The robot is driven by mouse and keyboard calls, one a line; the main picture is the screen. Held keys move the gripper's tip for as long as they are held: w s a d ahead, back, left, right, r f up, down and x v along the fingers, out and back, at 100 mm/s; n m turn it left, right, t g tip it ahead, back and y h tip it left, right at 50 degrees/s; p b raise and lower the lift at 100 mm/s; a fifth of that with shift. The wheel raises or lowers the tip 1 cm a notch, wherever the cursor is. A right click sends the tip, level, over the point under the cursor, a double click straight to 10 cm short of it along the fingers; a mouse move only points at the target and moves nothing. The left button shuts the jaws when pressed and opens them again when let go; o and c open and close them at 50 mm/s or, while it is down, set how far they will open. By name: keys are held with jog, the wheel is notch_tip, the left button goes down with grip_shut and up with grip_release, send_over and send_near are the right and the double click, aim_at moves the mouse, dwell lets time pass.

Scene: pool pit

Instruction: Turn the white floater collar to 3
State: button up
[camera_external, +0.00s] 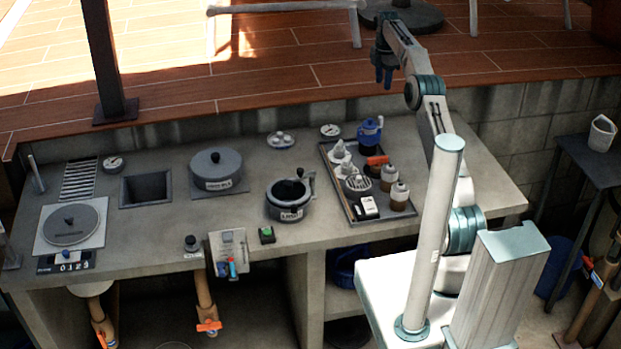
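A grey round lid-like disc with a knob (70,222) sits on a white square plate at the left end of the counter. A dark scale strip (67,262) marked 0 1 2 3 lies at its front edge, with a small white piece above the digits. I cannot tell for sure whether this is the floater collar, or which number it points to. A small pale slatted thing (357,186) stands in the tray on the right. My gripper (384,78) hangs high above the counter's back right, fingers down, far from both. Its finger gap is too small to judge.
A dark post (106,60) rises behind the left side.

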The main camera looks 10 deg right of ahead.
aim_at(382, 117)
jog(key=shift+n, duration=0.7)
jog(key=f, duration=1)
jog(key=w+d+f, duration=0.1)
jog(key=f, duration=0.4)
jog(key=shift+f+b, duration=0.35)
grip_shut()
